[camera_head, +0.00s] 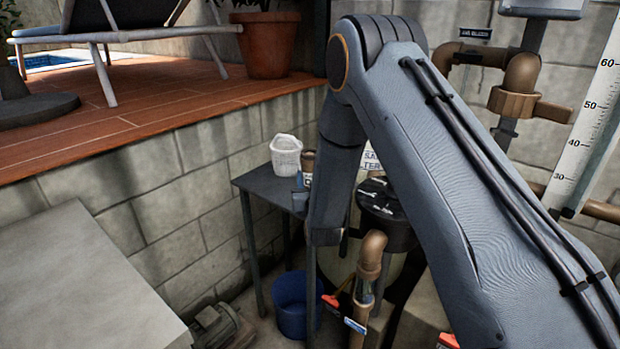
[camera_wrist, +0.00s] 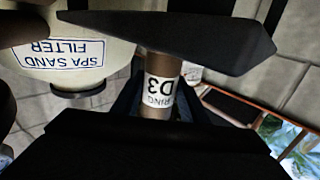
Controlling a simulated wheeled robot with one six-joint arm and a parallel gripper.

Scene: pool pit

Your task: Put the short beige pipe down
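The short beige pipe (camera_wrist: 160,68) is upright in the wrist view, with a white label reading D3. My gripper (camera_wrist: 158,100) has its fingers close against both sides of it, shut on the pipe. In the head view the pipe's brown top (camera_head: 308,156) shows beside my arm, over the right part of the dark table (camera_head: 262,182), to the right of a white bucket. Most of my gripper is hidden behind my arm there. I cannot tell whether the pipe's lower end touches the tabletop.
The white bucket (camera_head: 286,153) stands on the table close to the pipe. A blue bucket (camera_head: 290,300) is on the floor below. The spa sand filter (camera_wrist: 85,65) is near my gripper. A brown elbow pipe (camera_head: 371,258) rises in front. The table's left part looks clear.

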